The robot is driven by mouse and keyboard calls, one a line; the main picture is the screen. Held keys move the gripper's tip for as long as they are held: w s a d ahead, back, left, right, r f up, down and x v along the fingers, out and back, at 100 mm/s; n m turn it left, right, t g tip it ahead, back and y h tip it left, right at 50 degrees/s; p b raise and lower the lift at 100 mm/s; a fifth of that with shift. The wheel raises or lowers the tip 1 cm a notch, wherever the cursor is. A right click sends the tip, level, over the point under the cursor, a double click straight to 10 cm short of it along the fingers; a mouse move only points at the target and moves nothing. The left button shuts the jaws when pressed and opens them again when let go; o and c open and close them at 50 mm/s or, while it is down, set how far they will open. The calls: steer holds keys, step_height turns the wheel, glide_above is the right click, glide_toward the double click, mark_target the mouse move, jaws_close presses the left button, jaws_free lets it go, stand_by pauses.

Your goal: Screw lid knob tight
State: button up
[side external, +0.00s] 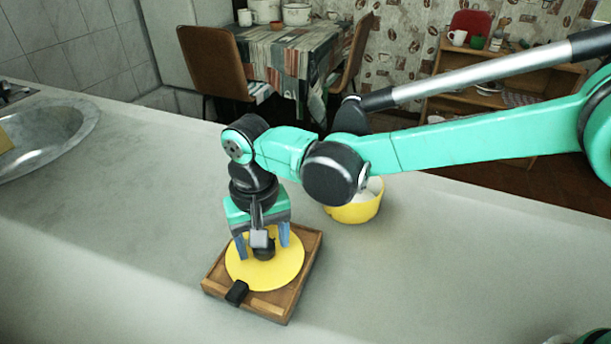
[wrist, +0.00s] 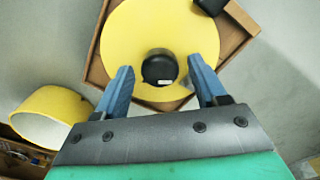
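A flat round yellow lid (side external: 281,270) lies on a square wooden tray (side external: 288,304); it also shows in the wrist view (wrist: 127,37). A black knob (wrist: 159,68) stands at the middle of the lid; in the side view the knob (side external: 265,250) is partly hidden by my gripper. My gripper (wrist: 161,76) is open, with its blue fingers on either side of the knob. Gaps show between the knob and both fingers. In the side view my gripper (side external: 263,249) points down over the lid.
A black block (side external: 237,292) sits at the tray's front edge. A yellow pot (side external: 355,208) stands on the counter behind the tray, under my arm. A metal sink (side external: 45,135) is at the left.

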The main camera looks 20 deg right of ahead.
steer(key=o, duration=0.4)
steer(key=shift+r, duration=0.1)
